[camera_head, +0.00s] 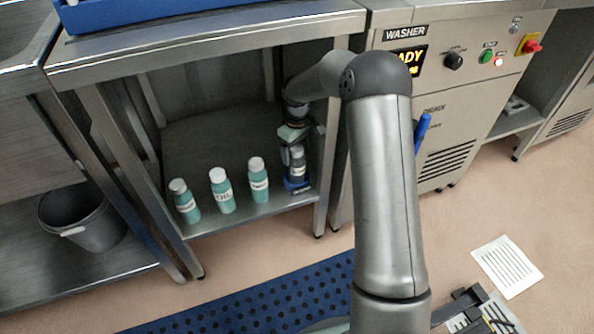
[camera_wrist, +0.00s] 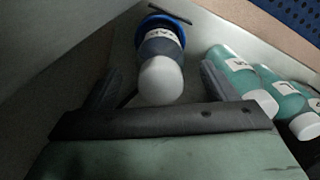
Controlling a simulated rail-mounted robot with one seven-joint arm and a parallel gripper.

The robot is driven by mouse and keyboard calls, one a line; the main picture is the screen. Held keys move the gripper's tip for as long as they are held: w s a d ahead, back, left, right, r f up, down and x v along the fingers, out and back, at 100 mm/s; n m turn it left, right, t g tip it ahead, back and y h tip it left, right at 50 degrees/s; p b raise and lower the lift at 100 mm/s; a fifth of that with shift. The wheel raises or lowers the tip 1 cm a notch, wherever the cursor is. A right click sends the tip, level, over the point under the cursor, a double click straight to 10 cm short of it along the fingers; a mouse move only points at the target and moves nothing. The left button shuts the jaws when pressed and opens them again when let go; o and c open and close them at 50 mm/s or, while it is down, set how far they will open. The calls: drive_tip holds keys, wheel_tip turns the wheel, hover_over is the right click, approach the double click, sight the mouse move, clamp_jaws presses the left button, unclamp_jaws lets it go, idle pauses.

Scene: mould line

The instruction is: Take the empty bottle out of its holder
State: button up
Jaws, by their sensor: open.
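The empty bottle (camera_wrist: 160,50) looks clear and dark, with a white cap and a white label. It stands in a blue holder (camera_wrist: 179,28) on the low shelf under the table; the holder also shows in the head view (camera_head: 297,186). My gripper (camera_wrist: 160,70) is open, with one finger on each side of the bottle, apart from it at the cap end. In the head view my gripper (camera_head: 295,143) is above the bottle (camera_head: 298,168) and partly hides it.
Several green-filled bottles with white caps, among them one marked OIL (camera_head: 222,192), stand left of the holder on the shelf (camera_head: 255,213). The tabletop (camera_head: 200,42) covers the shelf. A table leg (camera_head: 327,150) stands right of the holder. A washer (camera_head: 450,95) is at the right.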

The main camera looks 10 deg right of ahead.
sight(297, 160)
wheel_tip(297, 160, down, 5)
drive_tip(key=shift+r+b, duration=0.1)
drive_tip(key=shift+b, duration=0.7)
drive_tip(key=shift+c, duration=0.3)
drive_tip(key=c, duration=1)
drive_tip(key=shift+r, duration=0.15)
